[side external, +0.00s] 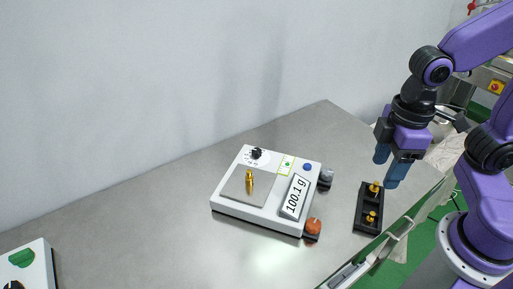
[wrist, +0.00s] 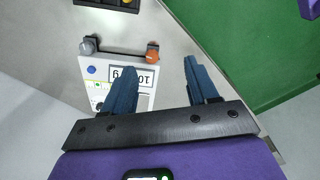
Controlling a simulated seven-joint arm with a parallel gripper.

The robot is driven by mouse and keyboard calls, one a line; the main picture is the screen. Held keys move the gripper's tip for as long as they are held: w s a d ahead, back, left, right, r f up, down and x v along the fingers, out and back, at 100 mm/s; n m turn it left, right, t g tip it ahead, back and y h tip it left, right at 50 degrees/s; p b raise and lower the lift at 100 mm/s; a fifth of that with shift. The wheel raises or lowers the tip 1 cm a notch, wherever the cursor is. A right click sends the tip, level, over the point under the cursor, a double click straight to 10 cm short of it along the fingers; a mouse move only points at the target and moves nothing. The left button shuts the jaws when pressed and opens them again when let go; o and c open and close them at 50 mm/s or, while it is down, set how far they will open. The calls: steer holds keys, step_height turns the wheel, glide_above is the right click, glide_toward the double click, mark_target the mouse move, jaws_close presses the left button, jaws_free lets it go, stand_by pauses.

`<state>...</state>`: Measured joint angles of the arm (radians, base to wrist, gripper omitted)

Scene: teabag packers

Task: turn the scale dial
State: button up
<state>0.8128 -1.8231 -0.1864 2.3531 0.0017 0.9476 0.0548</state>
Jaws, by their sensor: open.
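A white scale (side external: 235,203) stands on the grey table, with a brass weight (side external: 249,181) upright on its metal pan (side external: 236,190). The black dial (side external: 256,153) sits at the scale's back left corner, on a white round face. My gripper (side external: 388,168) is open and empty, in the air to the right of the scale, near the black weight holder. Its blue fingers (wrist: 158,80) are spread apart in the wrist view.
A grey knob (side external: 326,175) and an orange knob (side external: 313,226) stick out from the scale's right side. Another white device (side external: 38,262) is at the lower left. The table between is clear.

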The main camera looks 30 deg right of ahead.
steer(key=w+a+r+m, duration=0.1)
steer(key=w+a+m, duration=0.3)
steer(key=w, duration=0.6)
steer(key=m, duration=0.9)
glide_above(257, 150)
step_height(257, 150, down, 5)
step_height(257, 150, down, 17)
steer(key=shift+w+r, duration=0.1)
steer(key=c, duration=1.1)
